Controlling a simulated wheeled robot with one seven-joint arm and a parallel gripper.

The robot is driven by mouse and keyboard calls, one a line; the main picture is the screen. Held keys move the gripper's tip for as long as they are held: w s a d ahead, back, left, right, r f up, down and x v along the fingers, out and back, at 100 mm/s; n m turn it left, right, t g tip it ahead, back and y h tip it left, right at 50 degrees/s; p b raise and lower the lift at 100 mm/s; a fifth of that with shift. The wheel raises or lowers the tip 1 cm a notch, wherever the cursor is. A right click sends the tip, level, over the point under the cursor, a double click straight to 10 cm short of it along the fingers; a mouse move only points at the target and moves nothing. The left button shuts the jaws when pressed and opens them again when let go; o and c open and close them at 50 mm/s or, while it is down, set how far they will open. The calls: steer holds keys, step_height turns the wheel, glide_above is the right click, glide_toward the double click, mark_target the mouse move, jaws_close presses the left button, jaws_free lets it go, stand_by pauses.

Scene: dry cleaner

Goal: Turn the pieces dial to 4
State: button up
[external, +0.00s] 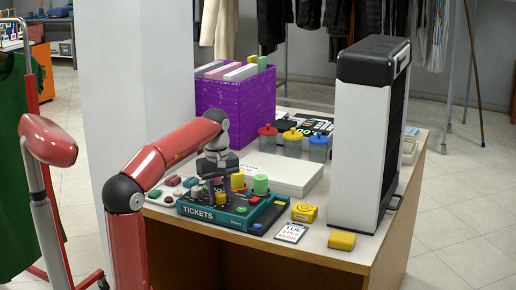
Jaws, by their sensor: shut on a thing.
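A dark teal box marked TICKETS (205,213) sits near the front edge of the counter. Its top carries several coloured knobs, including a yellow one (221,199), an orange one (238,182) and a taller green one (261,184). My gripper (213,185) points down over the left half of the box. It is shut on a dial there, which the fingers mostly hide. I cannot read the dial labels or its setting at this size. A white card (291,233) reading TUE, with smaller lines for pieces below, lies to the right of the box.
A tall black-and-white machine (356,140) stands at the right of the counter. A purple crate (236,105) and several lidded jars (292,143) stand behind. A pale stack (284,172) lies behind the box. Yellow blocks (304,213) lie to the right.

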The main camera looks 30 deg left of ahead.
mark_target(220, 193)
steer(key=m+p, duration=0.1)
steer(key=m, duration=0.4)
steer(key=shift+m, duration=0.3)
steer(key=m, duration=0.5)
steer(key=shift+w+m, duration=0.1)
steer(key=shift+m, duration=0.2)
steer(key=m, duration=0.5)
steer(key=shift+g, duration=0.3)
steer(key=m, duration=0.5)
steer(key=o, duration=1)
steer(key=shift+w+r, duration=0.1)
steer(key=shift+r, duration=3.8)
